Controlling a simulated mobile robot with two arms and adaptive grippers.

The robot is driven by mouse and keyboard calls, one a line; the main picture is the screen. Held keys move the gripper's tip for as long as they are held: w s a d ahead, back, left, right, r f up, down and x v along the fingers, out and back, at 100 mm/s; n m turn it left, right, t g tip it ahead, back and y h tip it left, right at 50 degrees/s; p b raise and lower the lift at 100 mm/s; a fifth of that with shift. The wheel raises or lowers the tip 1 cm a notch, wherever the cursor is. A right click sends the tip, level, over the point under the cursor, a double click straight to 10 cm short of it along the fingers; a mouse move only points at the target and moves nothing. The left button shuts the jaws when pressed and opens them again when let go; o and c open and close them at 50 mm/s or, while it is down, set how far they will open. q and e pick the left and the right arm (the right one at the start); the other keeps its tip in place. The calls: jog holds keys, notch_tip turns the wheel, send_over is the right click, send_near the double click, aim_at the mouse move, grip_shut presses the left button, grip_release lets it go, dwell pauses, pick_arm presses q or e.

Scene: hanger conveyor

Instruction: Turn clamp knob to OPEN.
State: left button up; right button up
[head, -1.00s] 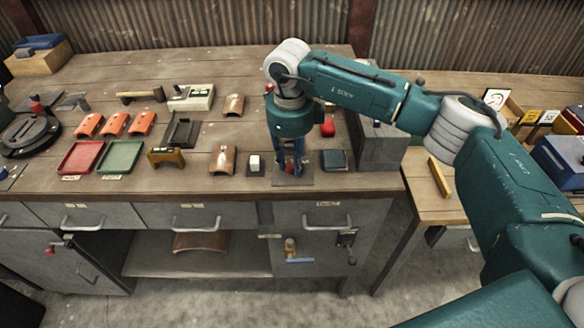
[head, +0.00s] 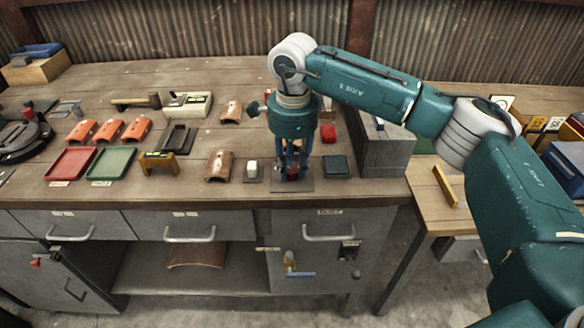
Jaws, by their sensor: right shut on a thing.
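My right gripper (head: 291,168) points straight down near the bench's front edge. Its fingers are shut on a small dark red part, which looks like the clamp knob and is mostly hidden between them. Below it is a dark flat base plate (head: 303,186) on the bench top. I cannot read any OPEN mark or tell the knob's angle. My left gripper is not in view.
A grey box (head: 385,148) stands farther right. Curved copper pieces (head: 219,166) lie left.

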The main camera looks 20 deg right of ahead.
aim_at(293, 172)
jog(key=shift+r, duration=0.1)
jog(key=shift+w, duration=0.1)
dwell(0.3)
jog(key=o, duration=1.2)
jog(key=shift+c, duration=0.2)
notch_tip(293, 172, up, 12)
jog(key=shift+s, duration=0.4)
